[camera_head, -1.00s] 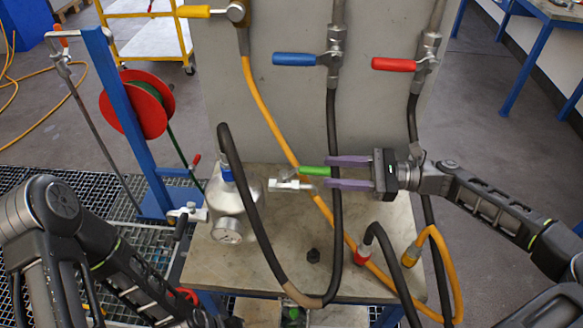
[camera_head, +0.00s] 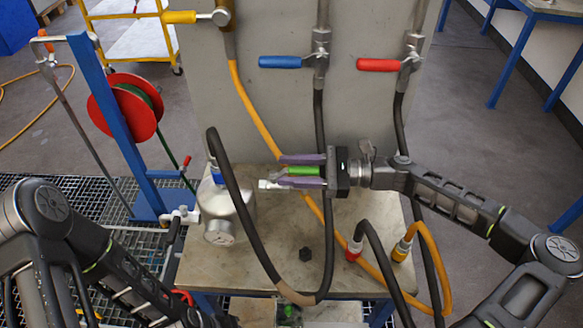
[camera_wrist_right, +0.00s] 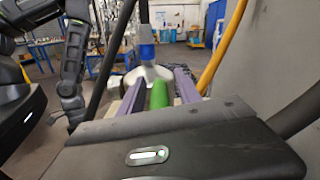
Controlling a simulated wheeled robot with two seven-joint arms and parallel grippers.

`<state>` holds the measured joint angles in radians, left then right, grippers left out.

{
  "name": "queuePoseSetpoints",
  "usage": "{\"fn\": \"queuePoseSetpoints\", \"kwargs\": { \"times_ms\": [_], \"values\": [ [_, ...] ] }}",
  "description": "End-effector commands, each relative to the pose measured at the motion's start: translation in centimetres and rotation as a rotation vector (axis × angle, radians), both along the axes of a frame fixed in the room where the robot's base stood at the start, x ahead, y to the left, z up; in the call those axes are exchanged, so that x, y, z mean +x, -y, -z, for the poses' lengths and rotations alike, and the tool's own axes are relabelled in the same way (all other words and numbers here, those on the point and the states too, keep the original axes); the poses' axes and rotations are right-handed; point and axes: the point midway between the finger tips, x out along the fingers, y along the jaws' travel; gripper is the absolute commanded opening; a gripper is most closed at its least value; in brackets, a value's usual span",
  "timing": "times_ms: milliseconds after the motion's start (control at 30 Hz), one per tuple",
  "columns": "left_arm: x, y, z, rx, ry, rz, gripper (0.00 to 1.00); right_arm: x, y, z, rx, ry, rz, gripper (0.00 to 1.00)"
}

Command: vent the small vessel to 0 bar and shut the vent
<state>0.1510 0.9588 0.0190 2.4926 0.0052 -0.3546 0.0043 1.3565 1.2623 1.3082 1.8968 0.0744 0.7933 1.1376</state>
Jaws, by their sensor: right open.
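The small vessel (camera_head: 228,213) is a rounded metal body on the bench, with a blue fitting on top and a round gauge (camera_head: 219,232) on its front. The gauge reading is too small to tell. A valve with a green lever (camera_head: 302,171) sticks out to its right. My right gripper (camera_head: 282,171) is open, its purple fingers above and below the green lever in the head view. In the right wrist view the green lever (camera_wrist_right: 159,95) lies between the fingers, with the vessel (camera_wrist_right: 147,72) beyond. Contact cannot be told. My left gripper is out of view.
A black hose (camera_head: 237,195) loops past the vessel. Behind stands a grey panel (camera_head: 270,110) with yellow, blue (camera_head: 280,62) and red (camera_head: 378,65) valve levers. Red and yellow hose couplings stand at the bench's right. A red reel (camera_head: 122,107) hangs on a blue post.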

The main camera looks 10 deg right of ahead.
Motion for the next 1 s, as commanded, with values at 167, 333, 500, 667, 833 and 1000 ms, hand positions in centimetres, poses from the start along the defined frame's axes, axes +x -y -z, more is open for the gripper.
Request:
{"fn": "queuePoseSetpoints", "kwargs": {
  "times_ms": [167,333,500,667,833,1000],
  "values": [
    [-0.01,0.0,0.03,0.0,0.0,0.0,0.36,-0.01,0.01,0.03,0.0,0.0,0.0,0.4],
    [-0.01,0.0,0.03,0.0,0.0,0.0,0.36,0.0,0.02,0.03,0.0,0.0,0.0,0.27],
    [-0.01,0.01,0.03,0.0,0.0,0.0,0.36,0.0,0.03,0.02,0.0,0.0,0.0,0.13],
    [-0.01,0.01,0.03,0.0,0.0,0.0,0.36,0.01,0.03,0.02,0.0,0.001,0.0,0.0],
    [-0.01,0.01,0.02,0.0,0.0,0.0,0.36,0.0,0.04,0.02,0.0,0.001,0.0,0.0],
    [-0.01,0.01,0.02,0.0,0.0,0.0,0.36,0.01,0.04,0.02,0.0,0.001,0.001,0.0]
  ]
}}
